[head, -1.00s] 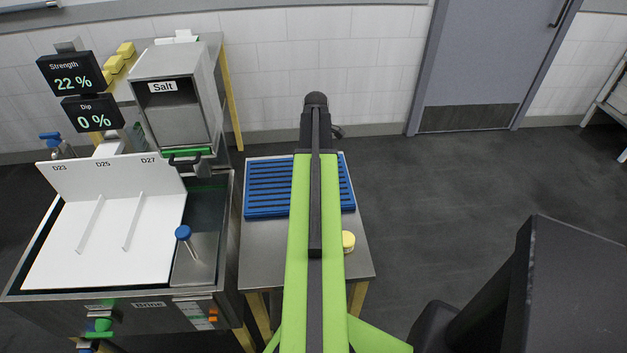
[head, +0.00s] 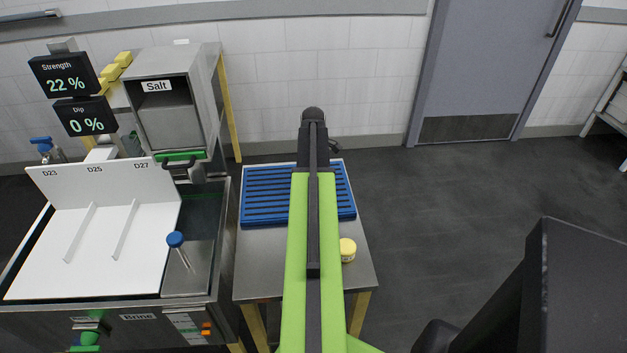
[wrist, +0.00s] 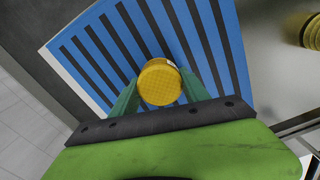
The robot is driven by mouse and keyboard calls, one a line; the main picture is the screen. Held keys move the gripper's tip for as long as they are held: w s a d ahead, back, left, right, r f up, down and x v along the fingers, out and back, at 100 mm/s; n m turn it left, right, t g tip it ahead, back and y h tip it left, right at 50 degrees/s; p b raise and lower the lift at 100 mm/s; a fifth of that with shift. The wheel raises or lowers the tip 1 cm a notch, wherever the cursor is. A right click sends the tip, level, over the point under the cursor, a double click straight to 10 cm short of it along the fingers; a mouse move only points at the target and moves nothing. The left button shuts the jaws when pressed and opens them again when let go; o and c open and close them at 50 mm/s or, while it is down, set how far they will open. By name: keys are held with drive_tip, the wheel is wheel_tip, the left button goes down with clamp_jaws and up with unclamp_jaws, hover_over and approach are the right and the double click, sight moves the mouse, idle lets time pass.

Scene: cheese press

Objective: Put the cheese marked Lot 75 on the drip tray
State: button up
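My gripper (wrist: 161,80) has its green fingers on either side of a round yellow cheese (wrist: 161,84) in the wrist view and appears shut on it. The cheese is over the blue slatted drip tray (wrist: 88,62); I cannot tell whether it touches the slats. No lot mark on it is readable. In the head view, the drip tray (head: 262,205) lies on a steel table, partly behind my arm, which hides the gripper and held cheese. Another yellow cheese (head: 347,249) stands on the table near the tray's front right; it also shows in the wrist view (wrist: 312,31).
The steel table (head: 262,270) has bare room in front of the tray. Left of it stands the brine tank (head: 220,270) with a white divided board (head: 95,250). A salt box (head: 168,115) and displays reading 22 % and 0 % stand behind. Open floor lies right.

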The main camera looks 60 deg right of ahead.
drive_tip(key=o, duration=0.4)
wheel_tip(320, 180, up, 12)
drive_tip(key=p, duration=1.2)
drive_tip(key=shift+r, duration=0.25)
